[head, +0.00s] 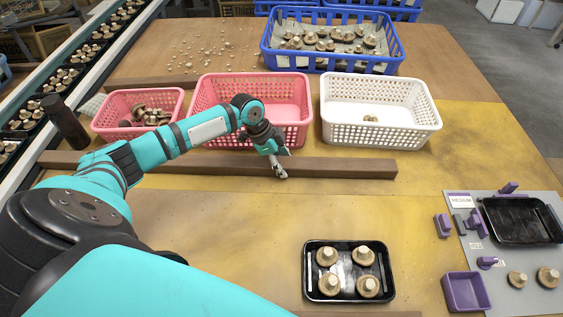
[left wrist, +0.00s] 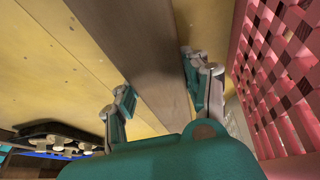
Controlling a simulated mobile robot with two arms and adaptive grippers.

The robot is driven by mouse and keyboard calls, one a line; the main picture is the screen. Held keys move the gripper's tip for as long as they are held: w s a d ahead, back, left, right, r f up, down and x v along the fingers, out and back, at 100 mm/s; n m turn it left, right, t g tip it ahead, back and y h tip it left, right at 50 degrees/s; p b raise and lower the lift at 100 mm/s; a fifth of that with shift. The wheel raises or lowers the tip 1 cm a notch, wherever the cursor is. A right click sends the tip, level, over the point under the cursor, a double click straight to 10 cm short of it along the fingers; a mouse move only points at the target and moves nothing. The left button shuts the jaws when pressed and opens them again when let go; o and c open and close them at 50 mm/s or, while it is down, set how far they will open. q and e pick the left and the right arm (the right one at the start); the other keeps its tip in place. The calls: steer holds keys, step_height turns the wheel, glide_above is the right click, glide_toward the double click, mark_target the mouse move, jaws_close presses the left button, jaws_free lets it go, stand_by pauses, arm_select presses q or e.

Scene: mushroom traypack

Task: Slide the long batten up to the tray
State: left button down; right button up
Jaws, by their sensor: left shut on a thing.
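The long brown batten (head: 340,167) lies across the table in front of the baskets, and its right end is near the white basket. My left gripper (head: 279,170) is lowered onto the batten, right of its middle. The left wrist view shows the batten (left wrist: 145,45) running between the two fingers, and the gripper is shut on it. The black tray (head: 308,284), holding several mushrooms, sits nearer the front, with a clear gap of table between it and the batten. My right gripper is not in view.
Two pink baskets (head: 203,110) and a white basket (head: 381,133) stand just behind the batten. A blue crate (head: 334,63) of mushrooms is farther back. A grey mat (head: 505,272) with purple parts and another black tray lies right. Yellow table (head: 230,215) between batten and tray is clear.

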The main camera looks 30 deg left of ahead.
mark_target(285, 239)
arm_select(q)
steer(key=shift+s+d+p, duration=0.15)
steer(key=shift+s+p, duration=0.05)
steer(key=shift+p, duration=0.1)
steer(key=s+d+p, duration=0.1)
steer(key=s+p, duration=0.1)
steer(key=s+d+p, duration=0.2)
steer(key=s+p, duration=0.1)
steer(key=s+d+r+p, duration=0.1)
steer(key=s+d+p, duration=0.1)
steer(key=s, duration=0.1)
steer(key=shift+p, duration=0.35)
steer(key=s+d+p, duration=0.1)
steer(key=s+p, duration=0.1)
steer(key=s, duration=0.1)
steer(key=s+d+p, duration=0.2)
steer(key=s, duration=0.1)
steer(key=s+d+p, duration=0.2)
steer(key=s, duration=0.1)
steer(key=shift+d+f, duration=0.25)
steer(key=shift+f, duration=0.1)
steer(key=shift+s+d+f, duration=0.15)
steer(key=shift+s+d, duration=0.15)
steer(key=shift+s, duration=0.25)
steer(key=c, duration=0.6)
jaws_free()
steer(key=v, duration=1.2)
steer(key=shift+s+f, duration=0.1)
